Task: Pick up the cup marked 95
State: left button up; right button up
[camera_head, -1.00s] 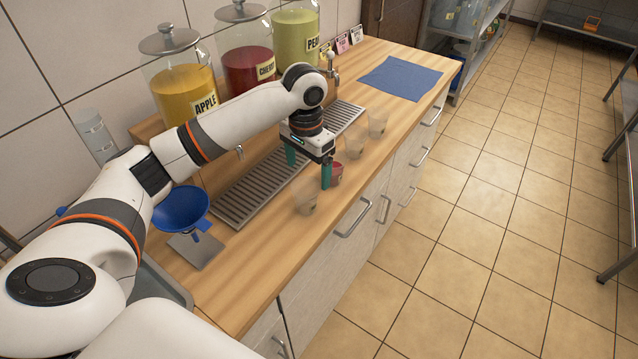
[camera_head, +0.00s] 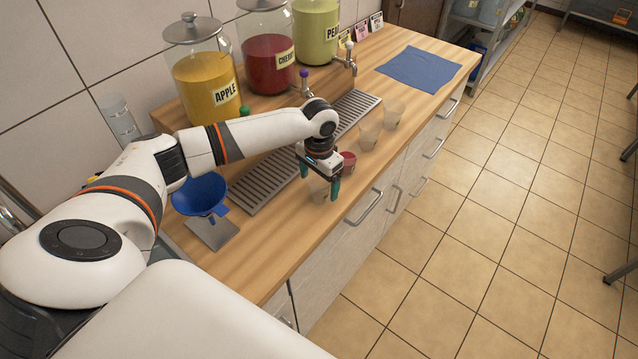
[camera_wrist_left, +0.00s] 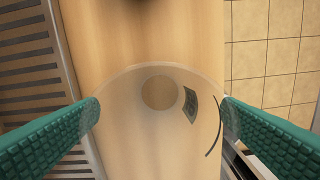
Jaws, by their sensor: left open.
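My left gripper (camera_head: 319,179) is open above the counter, its green fingers on either side of the nearest clear cup (camera_head: 318,193). In the left wrist view the same cup (camera_wrist_left: 155,125) stands between the two fingertips (camera_wrist_left: 160,108), its rim close to both. A small dark label shows on its wall, but I cannot read its number. A cup with red contents (camera_head: 348,161) stands just behind the gripper. Two more clear cups, one nearer (camera_head: 370,136) and one farther (camera_head: 392,116), stand along the counter edge. My right gripper is not in view.
A metal drip grate (camera_head: 268,183) runs behind the cups. Apple (camera_head: 208,90), cherry (camera_head: 270,62) and pear-coloured (camera_head: 316,32) jars stand at the back. A blue funnel (camera_head: 201,194) is at left, a blue cloth (camera_head: 420,70) at the far end. Drawer handles (camera_head: 365,207) project below the edge.

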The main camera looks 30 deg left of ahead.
pick_arm(q)
jog(key=shift+f, duration=0.4)
jog(key=shift+c, duration=0.5)
jog(key=c, duration=1)
jog(key=shift+r, duration=0.1)
